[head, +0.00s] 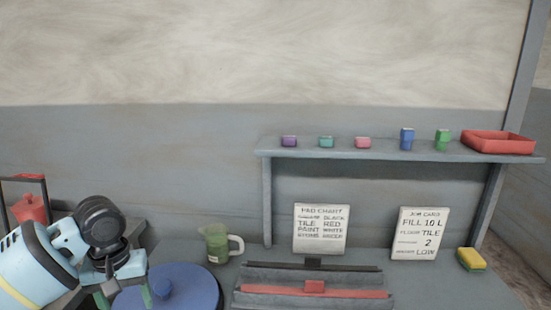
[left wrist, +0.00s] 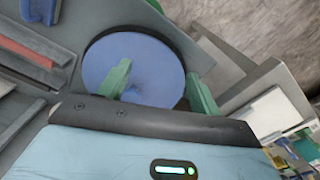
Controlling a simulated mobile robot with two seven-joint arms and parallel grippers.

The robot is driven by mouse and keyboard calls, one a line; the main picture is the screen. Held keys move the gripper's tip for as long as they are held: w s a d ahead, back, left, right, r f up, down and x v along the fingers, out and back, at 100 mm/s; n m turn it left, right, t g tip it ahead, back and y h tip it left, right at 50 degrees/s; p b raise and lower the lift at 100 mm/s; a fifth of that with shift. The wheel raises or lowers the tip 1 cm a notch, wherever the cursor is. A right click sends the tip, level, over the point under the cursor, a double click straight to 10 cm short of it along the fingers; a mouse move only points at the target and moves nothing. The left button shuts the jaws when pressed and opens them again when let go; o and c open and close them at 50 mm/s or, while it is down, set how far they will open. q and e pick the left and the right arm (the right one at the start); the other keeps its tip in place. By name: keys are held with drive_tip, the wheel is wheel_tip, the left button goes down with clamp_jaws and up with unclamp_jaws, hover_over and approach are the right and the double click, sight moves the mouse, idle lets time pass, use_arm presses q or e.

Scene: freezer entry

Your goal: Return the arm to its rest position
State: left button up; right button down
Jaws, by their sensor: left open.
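My left arm comes in from the lower left in the head view. Its left gripper (head: 125,296) is low over the left end of the counter, at the blue round lid (head: 195,287). In the left wrist view the green fingers of the gripper (left wrist: 160,88) stand wide apart with nothing held between them. The blue lid (left wrist: 105,58) lies beyond them, with its knob partly hidden near the left finger. I cannot tell whether the fingers touch the lid. My right gripper is in neither view.
A green jug (head: 216,243) stands right of the lid. Black and red pads (head: 315,288) lie on racks. Two cards (head: 320,229) lean at the back; a yellow sponge (head: 471,259) lies right. A shelf (head: 385,151) holds small coloured blocks and a red tray (head: 498,142). A red container (head: 29,208) stands left.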

use_arm(q)
drive_tip(key=s+d+f+m+h, duration=0.1)
drive_tip(key=s+d+f+m, duration=0.2)
drive_tip(key=s+d+f, duration=0.5)
drive_tip(key=s+d+f+m+h, duration=0.1)
drive_tip(key=s+d+f+m, duration=0.2)
drive_tip(key=s+d+f, duration=0.55)
drive_tip(key=s+a+f+y, duration=0.1)
drive_tip(key=s+a+f, duration=0.15)
drive_tip(key=s, duration=0.45)
drive_tip(key=s+a+f+t, duration=0.1)
drive_tip(key=s+a, duration=0.3)
drive_tip(key=s, duration=0.2)
drive_tip(key=s+a+f+y, duration=0.1)
drive_tip(key=s+a+f, duration=0.15)
drive_tip(key=s, duration=0.45)
drive_tip(key=w+d+f+t+h, duration=0.2)
drive_tip(key=w+f+t, duration=0.4)
drive_tip(key=f, duration=0.3)
drive_tip(key=shift+w+f+t, duration=0.15)
drive_tip(key=shift+f+t, duration=0.25)
drive_tip(key=shift+t, duration=0.5)
